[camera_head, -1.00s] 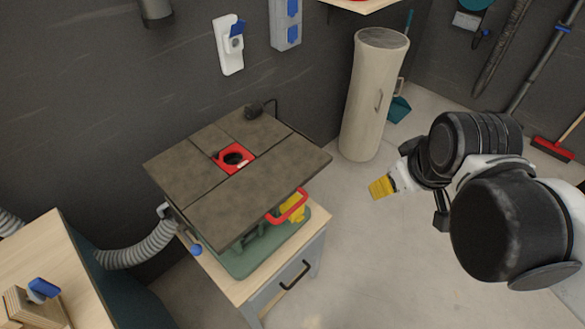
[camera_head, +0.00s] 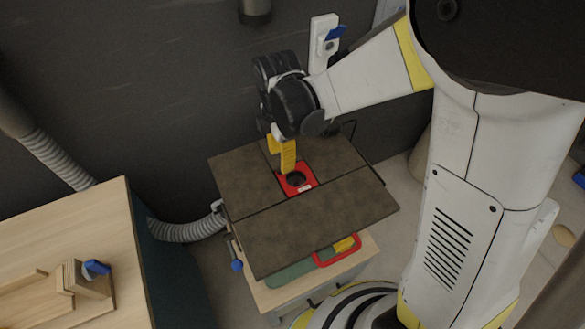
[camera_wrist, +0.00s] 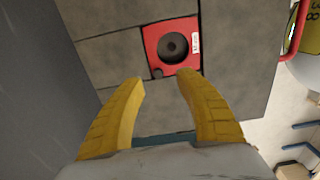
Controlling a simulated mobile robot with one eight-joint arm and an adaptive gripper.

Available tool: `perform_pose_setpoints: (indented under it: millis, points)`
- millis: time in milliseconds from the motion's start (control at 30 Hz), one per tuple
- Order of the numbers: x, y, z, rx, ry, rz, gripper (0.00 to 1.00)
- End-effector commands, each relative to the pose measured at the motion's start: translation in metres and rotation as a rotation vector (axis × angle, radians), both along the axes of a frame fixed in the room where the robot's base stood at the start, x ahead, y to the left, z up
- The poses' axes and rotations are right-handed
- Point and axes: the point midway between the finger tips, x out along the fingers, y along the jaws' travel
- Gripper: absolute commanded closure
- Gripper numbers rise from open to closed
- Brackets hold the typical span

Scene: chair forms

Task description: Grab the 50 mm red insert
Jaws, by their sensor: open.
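The red insert (camera_head: 298,182) is a square red plate with a dark round hole, set in the dark top of the router table (camera_head: 330,222). In the wrist view the red insert (camera_wrist: 152,36) lies ahead of the fingertips, with a white label on its right side. My gripper (camera_wrist: 158,80) has two yellow fingers, spread apart and empty. In the head view my gripper (camera_head: 287,168) hangs just behind and above the insert, its fingertips close to the insert's far left edge. I cannot tell the exact height gap.
A wooden bench (camera_head: 85,225) with a blue-handled wooden piece stands at the left. A grey hose (camera_head: 185,230) runs to the table. The dark wall is close behind.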

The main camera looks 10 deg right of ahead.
Motion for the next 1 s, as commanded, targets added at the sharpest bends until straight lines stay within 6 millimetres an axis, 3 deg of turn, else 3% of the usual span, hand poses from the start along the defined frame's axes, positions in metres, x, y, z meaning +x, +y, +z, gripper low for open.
perform_pose_setpoints:
  millis: [167,467,700,733,867,1000]
  points:
    - [0.000,0.001,-0.011,0.000,-0.001,-0.001,0.59]
    - [0.002,0.007,-0.055,0.000,-0.001,-0.001,0.59]
    - [0.001,0.007,-0.057,0.000,-0.001,-0.002,0.59]
    - [0.001,0.007,-0.057,0.000,-0.001,-0.002,0.63]
    - [0.001,0.007,-0.057,0.000,-0.001,-0.002,1.00]
    - [0.001,0.007,-0.057,0.000,-0.001,-0.002,1.00]
